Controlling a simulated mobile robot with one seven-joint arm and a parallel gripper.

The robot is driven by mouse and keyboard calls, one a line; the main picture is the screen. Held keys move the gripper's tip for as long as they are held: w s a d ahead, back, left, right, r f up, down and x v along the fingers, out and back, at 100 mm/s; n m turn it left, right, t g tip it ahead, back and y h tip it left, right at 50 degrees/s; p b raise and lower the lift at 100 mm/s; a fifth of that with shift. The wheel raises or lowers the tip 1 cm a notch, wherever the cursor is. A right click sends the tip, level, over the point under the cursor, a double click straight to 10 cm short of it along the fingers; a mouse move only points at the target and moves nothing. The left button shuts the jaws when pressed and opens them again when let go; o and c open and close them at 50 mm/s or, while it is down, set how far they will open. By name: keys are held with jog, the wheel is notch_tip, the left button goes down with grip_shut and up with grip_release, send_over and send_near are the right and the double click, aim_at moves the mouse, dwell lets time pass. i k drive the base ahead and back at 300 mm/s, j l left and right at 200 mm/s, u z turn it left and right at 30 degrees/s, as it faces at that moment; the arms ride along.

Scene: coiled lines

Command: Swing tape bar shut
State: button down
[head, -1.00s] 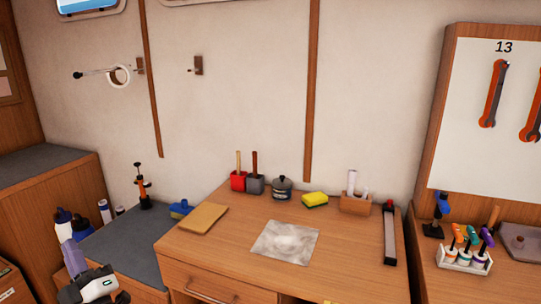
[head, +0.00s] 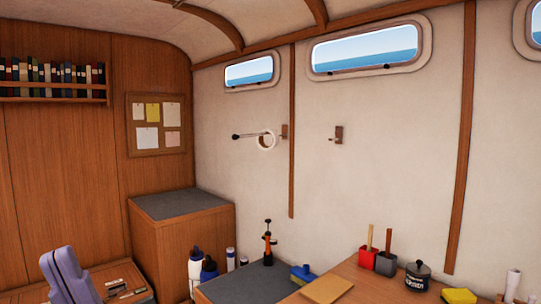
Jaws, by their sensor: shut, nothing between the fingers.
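The tape bar (head: 250,135) is a thin rod on the pale wall with a dark knob at its left end. Its right end meets a small wooden bracket (head: 284,132). A white tape roll (head: 267,147) hangs around the bar near that bracket. The bar points left, away from this second bracket. My gripper is not in view; only a lavender part of my arm shows at the bottom left.
A wooden cabinet (head: 182,245) with a grey top stands in the corner below the bar. Bottles (head: 208,268), an orange-and-black tool (head: 267,245) and a blue brush (head: 302,273) stand low along the wall. A wooden desk (head: 378,290) is at the bottom right. The wall around the bar is clear.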

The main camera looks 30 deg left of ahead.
aim_at(235, 137)
jog(key=i+j, duration=0.3)
jog(key=j, duration=0.15)
jog(key=i+j, duration=0.3)
jog(key=j, duration=0.2)
jog(key=i+j, duration=0.65)
jog(key=j, duration=0.25)
jog(key=i+j, duration=0.3)
jog(key=j, duration=0.2)
